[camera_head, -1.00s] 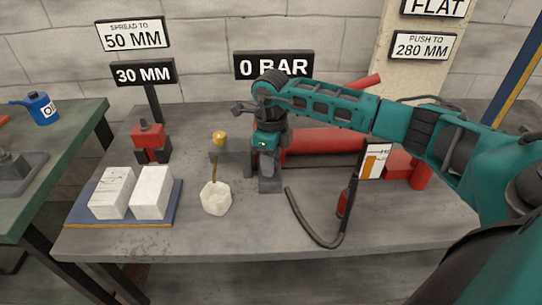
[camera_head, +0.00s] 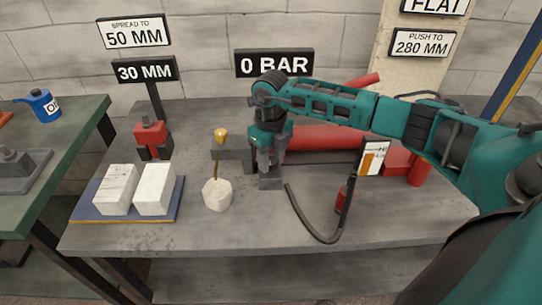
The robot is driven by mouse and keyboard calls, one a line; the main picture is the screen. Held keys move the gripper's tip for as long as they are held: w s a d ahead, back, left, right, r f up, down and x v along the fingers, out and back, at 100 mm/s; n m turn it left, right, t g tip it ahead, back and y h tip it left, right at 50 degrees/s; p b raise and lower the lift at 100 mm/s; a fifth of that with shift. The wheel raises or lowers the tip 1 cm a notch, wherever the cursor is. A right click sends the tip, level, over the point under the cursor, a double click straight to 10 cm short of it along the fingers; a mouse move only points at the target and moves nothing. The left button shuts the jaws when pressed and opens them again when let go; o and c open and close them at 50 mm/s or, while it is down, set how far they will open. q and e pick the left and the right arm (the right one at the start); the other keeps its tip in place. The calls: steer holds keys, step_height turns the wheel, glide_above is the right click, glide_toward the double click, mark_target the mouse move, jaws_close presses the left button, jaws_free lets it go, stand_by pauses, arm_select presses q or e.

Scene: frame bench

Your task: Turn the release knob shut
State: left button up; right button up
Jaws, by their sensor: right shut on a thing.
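My right gripper (camera_head: 266,165) points down at the dark grey block of the pump (camera_head: 232,155), left of the red cylinder. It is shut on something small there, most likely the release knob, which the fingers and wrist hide. I cannot see how far the knob is turned. A red cylinder (camera_head: 320,138) lies behind my right wrist. The sign (camera_head: 274,63) on the wall behind reads 0 BAR. My left gripper is not in view.
A black hose (camera_head: 308,230) curves along the bench in front. A gauge card (camera_head: 373,158) stands to the right. A white pot with a yellow-tipped stick (camera_head: 217,194) stands close left of the gripper. Two white blocks (camera_head: 154,190) lie on a blue tray (camera_head: 128,216).

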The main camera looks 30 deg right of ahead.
mark_target(271, 161)
steer(key=o, duration=1.1)
steer(key=shift+c, duration=0.2)
steer(key=shift+r, duration=0.1)
step_height(271, 161, up, 13)
steer(key=shift+p, duration=0.45)
